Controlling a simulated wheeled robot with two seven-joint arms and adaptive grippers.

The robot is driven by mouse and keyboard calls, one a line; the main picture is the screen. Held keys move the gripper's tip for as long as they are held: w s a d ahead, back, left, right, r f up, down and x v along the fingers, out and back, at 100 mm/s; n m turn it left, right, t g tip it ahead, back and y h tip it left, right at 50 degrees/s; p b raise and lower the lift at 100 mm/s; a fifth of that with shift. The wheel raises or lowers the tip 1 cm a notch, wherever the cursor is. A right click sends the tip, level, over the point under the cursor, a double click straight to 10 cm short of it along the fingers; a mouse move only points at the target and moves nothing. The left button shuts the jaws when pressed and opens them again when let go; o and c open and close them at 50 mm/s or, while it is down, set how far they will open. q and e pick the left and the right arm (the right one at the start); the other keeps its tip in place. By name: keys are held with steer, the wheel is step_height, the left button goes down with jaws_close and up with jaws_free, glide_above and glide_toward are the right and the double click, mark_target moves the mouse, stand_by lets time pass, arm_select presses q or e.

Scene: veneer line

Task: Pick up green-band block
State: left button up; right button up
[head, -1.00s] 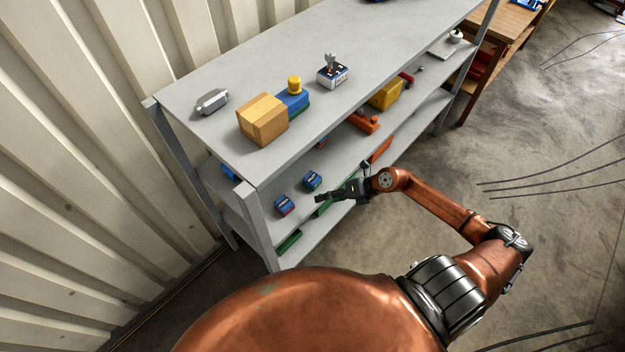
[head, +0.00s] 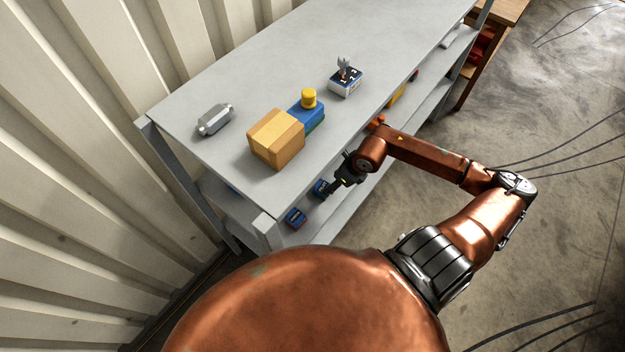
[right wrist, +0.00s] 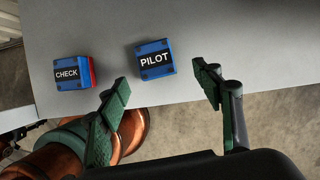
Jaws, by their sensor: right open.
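Two small blue blocks lie on the shelf below the top. The one labelled PILOT (right wrist: 155,60) shows beyond my open fingertips in the right wrist view, between their lines; no green band shows on its visible faces. In the head view this block (head: 320,188) is partly hidden by my right gripper (head: 333,187). The one labelled CHECK (right wrist: 72,73) has a red side and lies left of PILOT; it also shows in the head view (head: 295,218). My right gripper (right wrist: 160,75) is open and empty. My left gripper is out of view.
The grey shelf top (head: 200,155) overhangs the blocks. On it stand a cardboard box (head: 276,139), a blue and green block (head: 312,118) with a yellow cylinder (head: 308,97), a grey cylinder (head: 214,120) and a white-sided box (head: 346,83). A shelf post (head: 268,232) stands near CHECK.

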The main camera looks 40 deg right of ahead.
mark_target(323, 187)
steer(key=shift+w+d+f, duration=0.1)
steer(key=shift+w+f, duration=0.15)
steer(key=shift+f, duration=0.05)
steer(key=shift+w+f, duration=0.1)
steer(key=shift+f, duration=0.2)
steer(key=shift+w+a+f+p, duration=0.2)
steer(key=shift+w+a+f, duration=0.15)
steer(key=shift+f, duration=0.2)
steer(key=shift+w+a+f+p, duration=0.2)
steer(key=shift+a+f, duration=0.1)
steer(key=shift+f, duration=0.25)
steer(key=x, duration=0.2)
steer(key=shift+w+a+f, duration=0.15)
steer(key=shift+w+f, duration=0.05)
steer(key=shift+f, duration=0.1)
steer(key=shift+f+p, duration=0.3)
steer(key=shift+f, duration=0.05)
steer(key=shift+w+f, duration=0.1)
steer(key=shift+f, duration=0.15)
steer(key=c, duration=1.5)
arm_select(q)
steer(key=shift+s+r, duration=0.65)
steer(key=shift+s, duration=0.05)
arm_select(e)
steer(key=shift+r, duration=0.1)
steer(key=shift+c, duration=0.7)
